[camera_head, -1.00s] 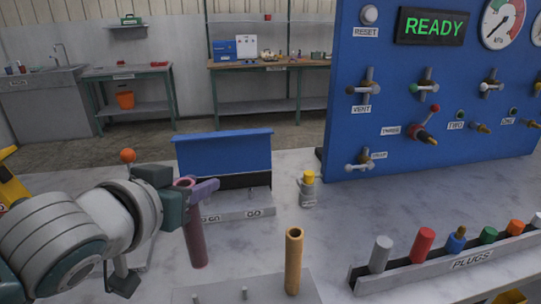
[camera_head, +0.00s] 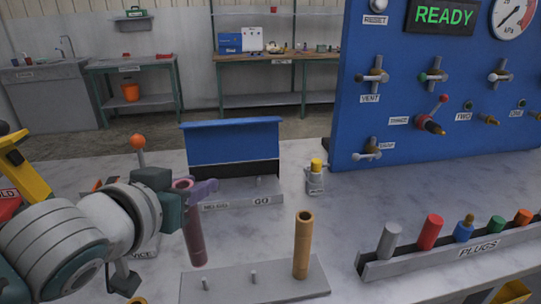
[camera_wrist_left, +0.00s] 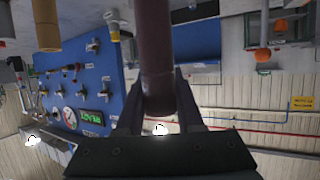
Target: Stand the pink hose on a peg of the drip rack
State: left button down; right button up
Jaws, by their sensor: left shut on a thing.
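The pink hose (camera_head: 194,235) hangs upright from my left gripper (camera_head: 196,187), which is shut around its upper end. It also shows in the left wrist view (camera_wrist_left: 156,50), between the fingers (camera_wrist_left: 158,100). The drip rack (camera_head: 295,288) is a grey plate at the bottom middle of the head view. Two short bare pegs show on it, a left peg (camera_head: 205,284) and a middle peg (camera_head: 253,278). A tan hose (camera_head: 302,245) stands upright at its right end. The pink hose's lower end appears just behind the rack's left end; its height is unclear. My right gripper is out of view.
A plug rail (camera_head: 470,250) with several coloured plugs stands at the right. A blue valve panel (camera_head: 440,90) rises behind it. A blue-backed GO stand (camera_head: 232,145) and a small yellow-topped bottle (camera_head: 315,178) are further back. The marble top between bottle and rack is clear.

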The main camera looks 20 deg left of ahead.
aim_at(187, 237)
pick_arm(q)
notch_tip(187, 237, down, 4)
jog(key=shift+r+b, duration=0.15)
jog(key=shift+b, duration=1.05)
jog(key=shift+p, duration=0.6)
dwell(0.5)
jog(key=shift+f+b, duration=1.85)
jog(key=shift+f, duration=0.35)
jog(key=shift+c, duration=2.3)
grip_release()
jog(key=shift+s, duration=0.1)
jog(key=p+v, duration=0.1)
jog(key=v, duration=0.8)
jog(key=shift+s+r+p, duration=0.2)
jog(key=shift+s+p, duration=0.1)
jog(key=shift+s, duration=0.05)
jog(key=shift+d, duration=0.1)
